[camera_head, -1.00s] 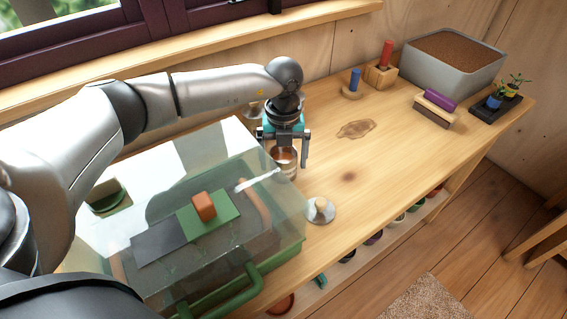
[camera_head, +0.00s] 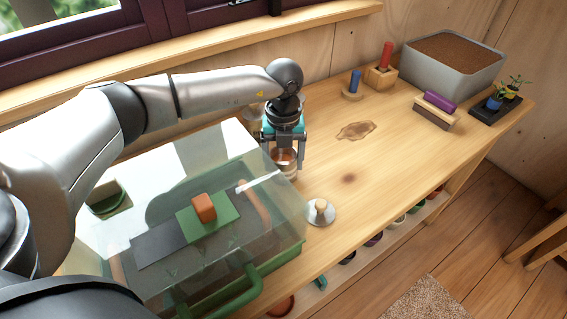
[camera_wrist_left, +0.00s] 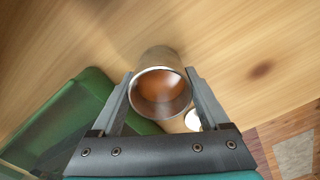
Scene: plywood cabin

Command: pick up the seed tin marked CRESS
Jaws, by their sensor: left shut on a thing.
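A small open metal tin (camera_head: 286,170) with a brown inside is at the right back corner of the clear-lidded green box. No lettering on it can be read, so I cannot tell if it is marked CRESS. My left gripper (camera_head: 284,160) is above it, its two fingers shut on the tin's sides. In the left wrist view the tin (camera_wrist_left: 160,97) sits between the fingertips, open end towards the camera. It appears to be at bench level; its base is hard to see. My right gripper is not in view.
The green box (camera_head: 262,272) with a clear cover stands close left of the tin. A round lid with a wooden knob (camera_head: 320,211) lies in front. A grey soil trough (camera_head: 455,75), a brush (camera_head: 436,108) and pegged blocks stand further right. The middle bench is clear.

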